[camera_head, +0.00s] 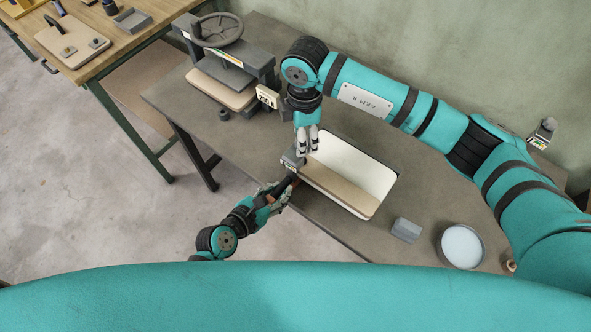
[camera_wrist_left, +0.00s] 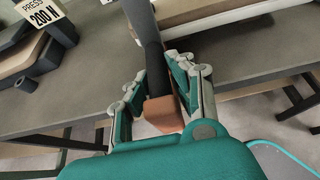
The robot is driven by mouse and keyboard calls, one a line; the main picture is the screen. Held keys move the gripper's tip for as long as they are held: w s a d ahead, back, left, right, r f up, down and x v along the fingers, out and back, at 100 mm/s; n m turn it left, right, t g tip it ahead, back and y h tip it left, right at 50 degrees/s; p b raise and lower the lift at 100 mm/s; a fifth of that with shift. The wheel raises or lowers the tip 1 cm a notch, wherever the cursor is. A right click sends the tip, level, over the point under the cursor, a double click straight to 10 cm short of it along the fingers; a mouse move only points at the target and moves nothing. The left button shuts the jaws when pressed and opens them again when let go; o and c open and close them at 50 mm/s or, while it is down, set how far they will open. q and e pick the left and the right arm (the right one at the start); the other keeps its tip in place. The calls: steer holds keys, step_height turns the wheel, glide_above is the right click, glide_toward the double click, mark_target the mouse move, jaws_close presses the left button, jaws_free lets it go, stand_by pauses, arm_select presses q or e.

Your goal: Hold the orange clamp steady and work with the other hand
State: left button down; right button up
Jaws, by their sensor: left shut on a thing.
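The clamp has a dark bar and a grey head (camera_head: 292,160) at the left corner of a pale board stack (camera_head: 358,168). In the left wrist view its dark bar (camera_wrist_left: 154,72) runs up from an orange-brown block (camera_wrist_left: 162,113) between my fingers. My left gripper (camera_head: 275,196) is shut on this end of the clamp, at the table's front edge. My right gripper (camera_head: 307,150) points down just above the clamp head and the stack's left end. Its fingers look close together, but I cannot tell whether they touch anything.
A press with a handwheel (camera_head: 220,30) stands on the grey table (camera_head: 240,135) at the back left; its label (camera_wrist_left: 40,14) reads PRESS 200 N. A grey block (camera_head: 406,230) and a round dish (camera_head: 462,246) lie to the right. A wooden bench (camera_head: 125,45) stands at upper left.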

steer(key=shift+r, duration=2.65)
steer(key=shift+r, duration=0.1)
step_height(320, 180, up, 7)
step_height(320, 180, down, 5)
steer(key=n, duration=1.8)
steer(key=shift+n, duration=0.3)
steer(key=shift+f, duration=4.05)
